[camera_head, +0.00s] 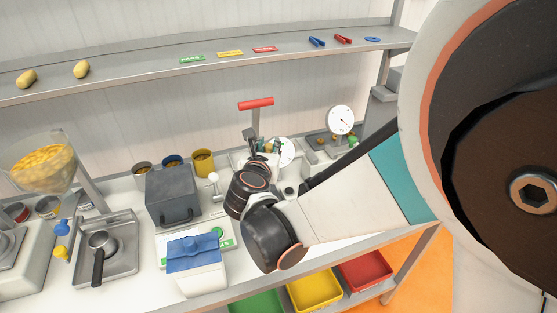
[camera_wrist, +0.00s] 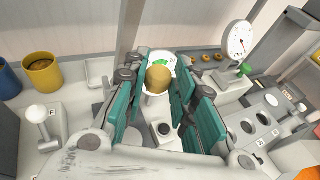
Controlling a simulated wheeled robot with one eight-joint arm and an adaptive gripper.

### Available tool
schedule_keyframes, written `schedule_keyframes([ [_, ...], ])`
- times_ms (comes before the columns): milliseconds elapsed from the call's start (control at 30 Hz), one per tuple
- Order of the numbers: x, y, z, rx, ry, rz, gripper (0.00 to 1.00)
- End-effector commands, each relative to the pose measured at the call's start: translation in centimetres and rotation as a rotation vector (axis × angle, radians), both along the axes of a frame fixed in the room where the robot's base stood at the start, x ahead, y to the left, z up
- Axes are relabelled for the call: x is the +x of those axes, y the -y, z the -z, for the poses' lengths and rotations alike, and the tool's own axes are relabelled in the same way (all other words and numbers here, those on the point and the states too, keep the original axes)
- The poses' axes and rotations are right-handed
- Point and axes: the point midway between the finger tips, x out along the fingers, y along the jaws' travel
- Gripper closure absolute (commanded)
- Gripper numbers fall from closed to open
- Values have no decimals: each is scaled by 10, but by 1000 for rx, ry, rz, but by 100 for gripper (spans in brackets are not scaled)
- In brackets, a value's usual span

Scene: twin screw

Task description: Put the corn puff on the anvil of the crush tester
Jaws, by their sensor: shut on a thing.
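The corn puff (camera_wrist: 158,79) is a golden-brown ball between the teal fingers of my gripper (camera_wrist: 160,84) in the wrist view. My gripper is shut on it. In the head view my gripper (camera_head: 265,147) is in front of the crush tester, and the puff cannot be made out there. The crush tester has a red T-handle (camera_head: 256,103) on a grey post and a white round dial (camera_head: 287,151). In the wrist view its green-and-white dial (camera_wrist: 159,58) shows just behind the puff. My fingers and arm hide much of its base, and I cannot tell whether the puff touches the anvil.
A dial gauge (camera_head: 341,120) stands right of the tester. Yellow (camera_head: 203,161) and blue cups and a grey box (camera_head: 172,193) stand to the left. A blue-lidded tub (camera_head: 194,254) is at the front. A shelf (camera_head: 130,75) runs above the bench.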

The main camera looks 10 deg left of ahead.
Motion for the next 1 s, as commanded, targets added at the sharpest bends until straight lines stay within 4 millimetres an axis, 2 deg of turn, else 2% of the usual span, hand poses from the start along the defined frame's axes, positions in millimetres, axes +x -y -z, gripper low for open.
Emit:
schedule_keyframes([
  [33,-4,-10,-3,-1,1,-11,82],
  [167,-8,-20,2,0,2,-21,82],
  [700,-8,-20,118,0,2,-20,82],
  [833,-8,-20,134,0,2,-20,82],
  [1000,-8,-20,141,0,2,-20,82],
])
